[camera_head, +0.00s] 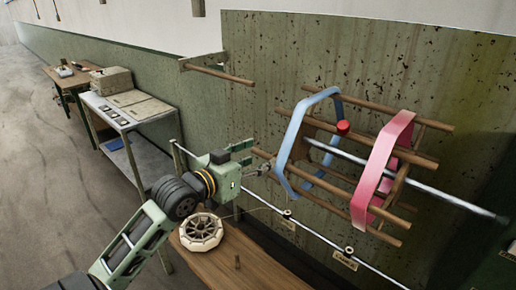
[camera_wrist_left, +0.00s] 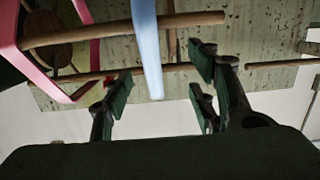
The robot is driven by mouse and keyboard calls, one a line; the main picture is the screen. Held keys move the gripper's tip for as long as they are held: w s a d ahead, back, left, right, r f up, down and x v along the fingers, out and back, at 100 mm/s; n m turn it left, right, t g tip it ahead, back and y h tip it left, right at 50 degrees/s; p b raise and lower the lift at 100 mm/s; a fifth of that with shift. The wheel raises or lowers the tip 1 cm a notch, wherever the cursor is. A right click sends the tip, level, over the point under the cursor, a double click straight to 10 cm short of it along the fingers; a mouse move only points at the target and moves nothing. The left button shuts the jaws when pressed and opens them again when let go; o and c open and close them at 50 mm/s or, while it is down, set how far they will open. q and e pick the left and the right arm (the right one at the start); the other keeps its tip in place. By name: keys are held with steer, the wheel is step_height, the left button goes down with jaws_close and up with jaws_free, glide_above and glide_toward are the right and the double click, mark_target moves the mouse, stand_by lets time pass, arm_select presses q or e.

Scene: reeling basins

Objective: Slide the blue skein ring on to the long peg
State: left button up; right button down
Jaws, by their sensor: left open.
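The blue skein ring (camera_head: 295,131) is a blue angular band around the left end of the wooden reel bars. My left gripper (camera_head: 259,156) is open just left of the ring in the head view. In the left wrist view the lower end of the blue ring (camera_wrist_left: 148,50) shows between the spread fingers of the left gripper (camera_wrist_left: 162,76); I see no clear contact. A wooden peg (camera_head: 222,74), which looks like the long peg, sticks out from a bracket at upper left and bears nothing. My right gripper is not in view.
A pink ring (camera_head: 379,170) sits farther right on the reel bars (camera_head: 415,158). A metal shaft (camera_head: 430,189) with a red knob (camera_head: 343,127) runs through the reel. A metal rail (camera_head: 325,240) and a wooden bench (camera_head: 232,265) with a pale spoked wheel (camera_head: 201,231) lie below.

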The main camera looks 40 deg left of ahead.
arm_select(q)
step_height(320, 180, up, 2)
steer(key=d, duration=0.1)
glide_toward(288, 139)
steer(key=shift+w, duration=1.35)
steer(key=shift+w+f+b, duration=0.45)
steer(key=shift+w, duration=0.3)
steer(key=w, duration=0.3)
steer(key=shift+w+d+p, duration=0.2)
steer(key=shift+p, duration=0.2)
steer(key=shift+w+d+f, duration=0.1)
steer(key=shift+w+f, duration=0.05)
steer(key=shift+w, duration=0.5)
steer(key=shift+w+f, duration=0.15)
steer(key=shift+w, duration=0.55)
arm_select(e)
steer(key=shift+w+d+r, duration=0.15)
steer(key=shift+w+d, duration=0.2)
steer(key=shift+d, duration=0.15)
arm_select(q)
jaws_close()
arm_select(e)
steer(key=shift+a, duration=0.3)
